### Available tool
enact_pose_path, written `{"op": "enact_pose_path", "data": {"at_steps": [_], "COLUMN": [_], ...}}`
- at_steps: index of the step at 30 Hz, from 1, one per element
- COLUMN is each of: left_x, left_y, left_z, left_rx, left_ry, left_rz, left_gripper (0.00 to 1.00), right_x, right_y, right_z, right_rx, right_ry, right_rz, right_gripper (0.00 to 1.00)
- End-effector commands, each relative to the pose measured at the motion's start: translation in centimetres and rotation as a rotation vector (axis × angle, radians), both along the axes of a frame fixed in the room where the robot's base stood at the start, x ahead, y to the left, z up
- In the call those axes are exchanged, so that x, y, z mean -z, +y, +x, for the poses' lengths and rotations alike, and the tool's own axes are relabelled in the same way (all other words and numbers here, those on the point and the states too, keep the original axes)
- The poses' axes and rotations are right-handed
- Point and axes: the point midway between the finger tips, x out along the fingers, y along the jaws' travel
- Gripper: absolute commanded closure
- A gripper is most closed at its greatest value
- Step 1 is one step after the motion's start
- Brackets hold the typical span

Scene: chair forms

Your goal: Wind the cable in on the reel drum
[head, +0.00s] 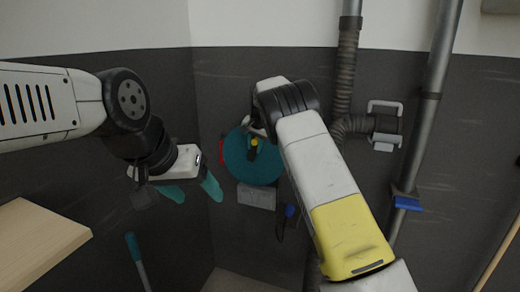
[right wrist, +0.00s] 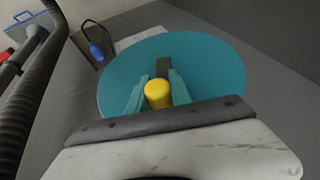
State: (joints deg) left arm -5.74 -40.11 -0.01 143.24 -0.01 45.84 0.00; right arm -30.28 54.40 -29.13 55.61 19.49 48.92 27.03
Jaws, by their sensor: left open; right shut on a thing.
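The reel drum (head: 262,174) is a round teal disc on the dark wall, and it fills the middle of the right wrist view (right wrist: 220,75). A yellow crank knob (right wrist: 158,95) stands out from a dark crank arm (right wrist: 164,66) on the disc's face. My right gripper (right wrist: 159,88) is shut on the knob, with one teal finger on each side. In the head view, my right arm partly covers the drum and this gripper (head: 254,140). A dark cable hangs below right of the drum with a blue end piece (head: 290,211). My left gripper (head: 192,190) is open and empty, left of the drum.
A grey block (head: 256,196) is below the drum. Dark ribbed hose (head: 346,75) and a metal pipe (head: 436,70) run down the wall at right. A wooden top (head: 35,240) is at lower left, beside a teal-handled tool (head: 132,246).

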Motion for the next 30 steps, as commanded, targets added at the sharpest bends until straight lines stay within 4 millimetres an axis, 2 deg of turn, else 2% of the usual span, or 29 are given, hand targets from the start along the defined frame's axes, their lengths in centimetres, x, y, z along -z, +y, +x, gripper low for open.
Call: {"op": "enact_pose_path", "data": {"at_steps": [9, 30], "left_x": [0.0, 0.0], "left_y": [0.0, 0.0], "left_z": [0.0, 0.0], "left_rx": [0.0, 0.0], "left_ry": [0.0, 0.0], "left_rz": [0.0, 0.0], "left_gripper": [0.35, 0.35], "right_x": [-0.2, -0.2], "right_y": [1.2, 1.4], "right_z": [0.2, 0.2], "right_rx": [-0.001, -0.001], "right_ry": [0.001, 0.004], "right_rz": [0.008, 0.008], "right_gripper": [1.0, 1.0]}}
